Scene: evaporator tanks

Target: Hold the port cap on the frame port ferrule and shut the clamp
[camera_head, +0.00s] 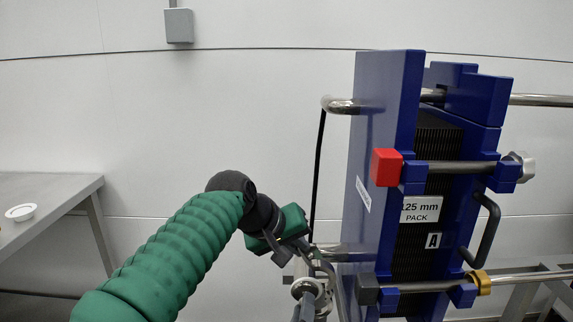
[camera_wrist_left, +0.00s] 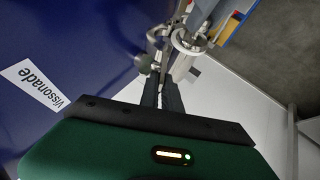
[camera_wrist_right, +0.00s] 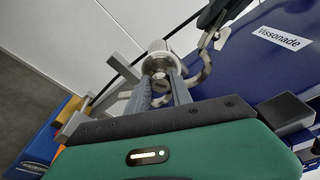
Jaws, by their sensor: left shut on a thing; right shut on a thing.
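My left gripper (camera_head: 308,248) comes in from the left beside the blue frame and also shows in the left wrist view (camera_wrist_left: 160,85). It is shut on a part of the steel clamp (camera_wrist_left: 157,38), at its small knob end. My right gripper (camera_wrist_right: 163,88) is shut on the round metal port cap (camera_wrist_right: 157,64). The cap also shows in the head view (camera_head: 306,288), low and just below my left gripper. The clamp's curved arm (camera_wrist_right: 207,68) stands out beside the cap and looks open. The ferrule is mostly hidden behind the cap, so its seating cannot be told.
The blue plate pack (camera_head: 384,150) stands right of my grippers, with a red block (camera_head: 386,167) and steel rods. A grey table (camera_head: 60,190) with a small white dish (camera_head: 20,212) is at the far left.

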